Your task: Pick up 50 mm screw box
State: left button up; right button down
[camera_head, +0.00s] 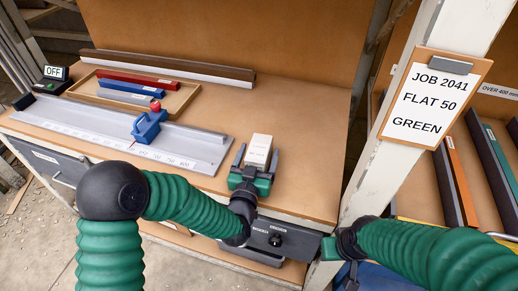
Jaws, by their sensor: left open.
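A small pale box (260,143) with a label too small to read sits on the brown workbench. I take it for the screw box, but I cannot read a size on it. My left gripper (256,165) is open, with one finger on each side of the box's near part. I cannot tell whether the fingers touch it. My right gripper (333,249) is low, near the bench's front right corner, and its fingers are mostly hidden.
A grey measuring rail (190,150) with a blue stop (149,127) lies left of the box. Behind it is a wooden tray (181,101) with coloured bars. A white post (375,165) carries a job card (428,98) reading "JOB 2041 FLAT 50 GREEN". Bench right of the box is clear.

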pick_arm(q)
jog(key=shift+s+d+r, duration=0.15)
jog(key=shift+s+r, duration=0.1)
jog(key=shift+s, duration=0.1)
jog(key=shift+c, duration=0.7)
jog(key=shift+d, duration=0.1)
jog(key=shift+c, duration=1.2)
jog(key=shift+w+f, duration=0.35)
jog(key=c, duration=0.5)
jog(key=shift+s+a+r, duration=0.1)
jog(key=shift+s+a, duration=0.05)
jog(key=shift+a, duration=0.1)
jog(key=c, duration=0.7)
jog(key=shift+d, duration=0.1)
grip_shut()
